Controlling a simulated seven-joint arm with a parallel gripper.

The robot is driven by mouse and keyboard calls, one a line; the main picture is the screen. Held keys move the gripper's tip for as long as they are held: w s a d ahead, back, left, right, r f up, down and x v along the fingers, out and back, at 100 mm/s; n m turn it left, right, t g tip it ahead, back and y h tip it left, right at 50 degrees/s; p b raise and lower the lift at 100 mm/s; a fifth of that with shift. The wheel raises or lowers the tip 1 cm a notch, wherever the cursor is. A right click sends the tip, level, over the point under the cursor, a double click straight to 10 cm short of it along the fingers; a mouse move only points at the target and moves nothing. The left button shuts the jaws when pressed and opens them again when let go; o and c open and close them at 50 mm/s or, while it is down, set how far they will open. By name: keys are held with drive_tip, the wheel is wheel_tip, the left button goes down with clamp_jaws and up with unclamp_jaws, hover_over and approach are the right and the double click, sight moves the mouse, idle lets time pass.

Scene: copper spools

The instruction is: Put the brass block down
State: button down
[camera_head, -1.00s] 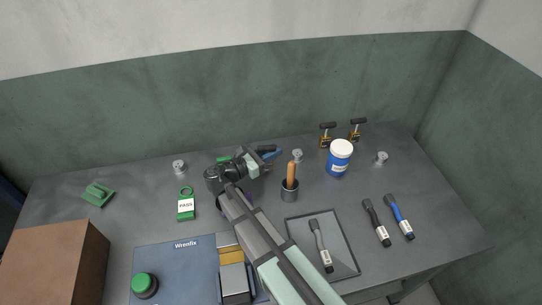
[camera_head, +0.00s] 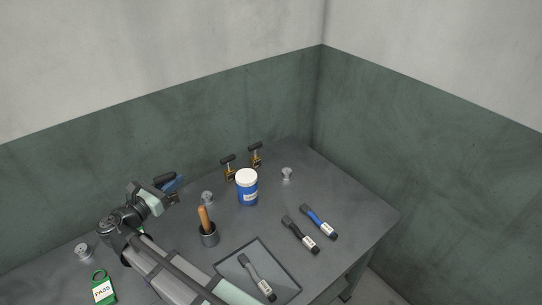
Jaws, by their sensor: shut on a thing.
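My gripper (camera_head: 172,198) is above the back left part of the grey workbench (camera_head: 330,200), pointing away to the right. It is shut on the brass block, of which I can make out at most a small dark brownish patch between the fingers. The fingers and the wrist hide the rest of the block. I cannot tell how high the block is above the bench.
Blue-handled pliers (camera_head: 169,184) show right behind my gripper. To its right are a metal spool (camera_head: 207,196), a dark cup (camera_head: 209,238) with a wooden handle, and a blue jar (camera_head: 247,193). A tray (camera_head: 231,268) is in front.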

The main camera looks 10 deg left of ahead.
wheel_tip(320, 180, up, 4)
drive_tip(key=shift+r, duration=0.1)
drive_tip(key=w+d+n+t+y, duration=0.1)
drive_tip(key=w+d+y, duration=0.1)
drive_tip(key=w+d, duration=0.65)
drive_tip(key=w+d+n+y, duration=0.2)
drive_tip(key=w+d, duration=0.2)
drive_tip(key=w, duration=1)
drive_tip(key=w+d+n+t+y, duration=0.1)
drive_tip(key=w+d+y, duration=0.1)
drive_tip(key=w+d, duration=0.65)
drive_tip(key=w+d+n+y, duration=0.1)
drive_tip(key=w+d+y, duration=0.1)
drive_tip(key=w+d, duration=0.65)
drive_tip(key=shift+n+g+y, duration=0.3)
drive_tip(key=shift+w+a+f, duration=0.1)
drive_tip(key=shift+w+f, duration=0.15)
drive_tip(key=shift+f, duration=2.3)
drive_tip(key=shift+w+a+f, duration=0.15)
drive_tip(key=shift+w+f, duration=0.15)
drive_tip(key=shift+f, duration=2.3)
drive_tip(key=shift+w+a+f, duration=0.1)
drive_tip(key=shift+w+f, duration=0.15)
drive_tip(key=shift+f, duration=2.3)
drive_tip(key=c, duration=1.1)
unclamp_jaws()
drive_tip(key=shift+f, duration=0.15)
drive_tip(key=shift+o, duration=0.3)
